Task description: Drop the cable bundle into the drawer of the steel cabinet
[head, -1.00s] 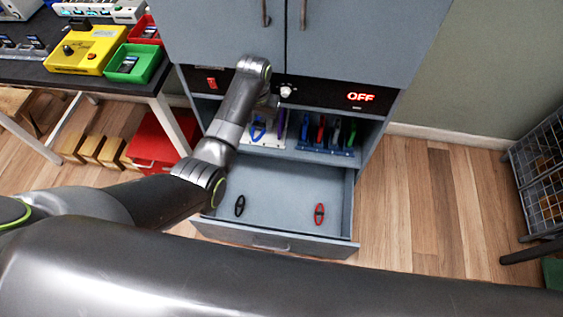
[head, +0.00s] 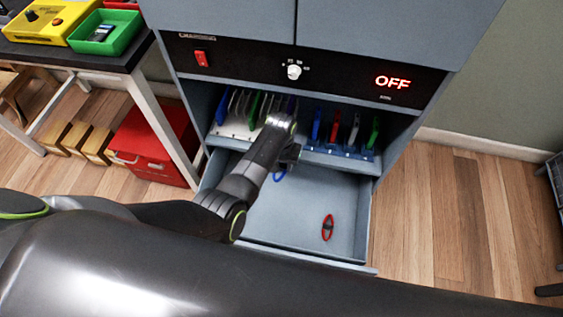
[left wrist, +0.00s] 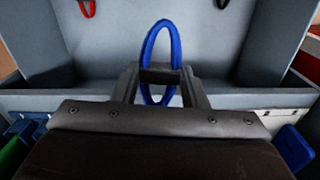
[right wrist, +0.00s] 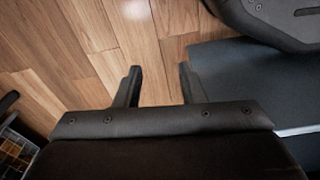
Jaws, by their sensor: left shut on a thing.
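A blue cable bundle (left wrist: 162,48), a thin oval loop, is held between the fingers of my left gripper (left wrist: 160,77). In the head view the blue bundle (head: 280,176) shows just below my left gripper (head: 287,160), over the back part of the open drawer (head: 300,218) of the steel cabinet (head: 225,28). A red bundle (head: 327,228) lies on the drawer floor, and it also shows in the left wrist view (left wrist: 88,9). A black bundle (left wrist: 221,4) shows there too; my arm hides it in the head view. My right gripper (right wrist: 158,74) is open and empty above the wooden floor.
A shelf above the drawer holds a white rack (head: 236,127) and a blue rack (head: 340,150) of coloured upright items. The panel display (head: 392,82) reads OFF. A red box (head: 150,145) and a table with a green tray (head: 103,38) stand left.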

